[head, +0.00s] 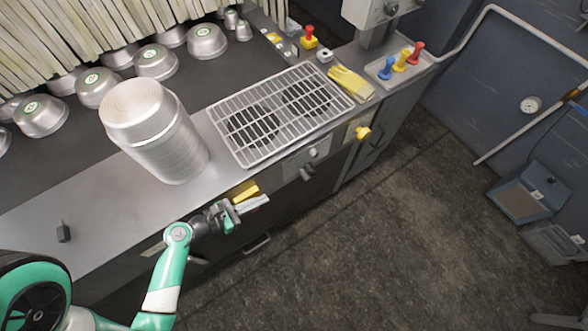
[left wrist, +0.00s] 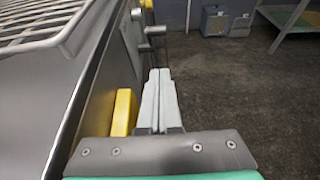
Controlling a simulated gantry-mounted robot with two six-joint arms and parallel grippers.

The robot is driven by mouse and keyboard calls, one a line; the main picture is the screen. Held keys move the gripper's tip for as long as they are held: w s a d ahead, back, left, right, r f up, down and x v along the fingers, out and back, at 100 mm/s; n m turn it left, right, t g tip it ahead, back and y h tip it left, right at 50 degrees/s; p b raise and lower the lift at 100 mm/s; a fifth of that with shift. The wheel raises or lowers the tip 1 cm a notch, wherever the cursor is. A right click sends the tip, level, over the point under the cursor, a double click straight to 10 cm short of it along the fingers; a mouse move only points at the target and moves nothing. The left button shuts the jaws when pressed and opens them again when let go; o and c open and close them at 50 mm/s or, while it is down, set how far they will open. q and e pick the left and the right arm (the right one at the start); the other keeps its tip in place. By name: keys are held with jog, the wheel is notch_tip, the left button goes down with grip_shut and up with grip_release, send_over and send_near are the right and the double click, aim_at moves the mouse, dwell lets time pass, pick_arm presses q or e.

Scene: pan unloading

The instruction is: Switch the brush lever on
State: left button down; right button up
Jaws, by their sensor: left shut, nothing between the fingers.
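My left gripper (head: 264,200) is shut and empty, in front of the counter's front face. In the left wrist view its two grey fingers (left wrist: 159,100) lie together and point forward along the counter front. A yellow block-like part (head: 245,190) sits on the counter front right beside the gripper; it also shows in the left wrist view (left wrist: 124,112), left of the fingers. Farther along the front are a grey lever-like handle (head: 307,173) and a yellow knob (head: 363,132). I cannot tell which of these is the brush lever. My right gripper is not in view.
A tall metal canister (head: 180,145) stands on the counter, left of a wire grate (head: 233,140). Several metal pans stand on the dark conveyor behind. A yellow glove-like item (head: 350,83) lies right of the grate. The floor (head: 380,250) before the counter is clear.

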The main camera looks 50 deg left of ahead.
pick_arm(q)
jog(key=w+f+b, duration=0.1)
jog(key=f+b, duration=0.1)
jog(key=b, duration=0.4)
send_near(304, 178)
jog(key=x, duration=0.4)
jog(key=f+x, duration=0.1)
jog(key=x, duration=0.1)
jog(key=shift+w+a+f, duration=0.15)
jog(key=shift+a+f, duration=0.05)
jog(key=shift+f, duration=0.05)
pick_arm(e)
notch_tip(304, 178, down, 7)
pick_arm(q)
jog(key=shift+p, duration=0.3)
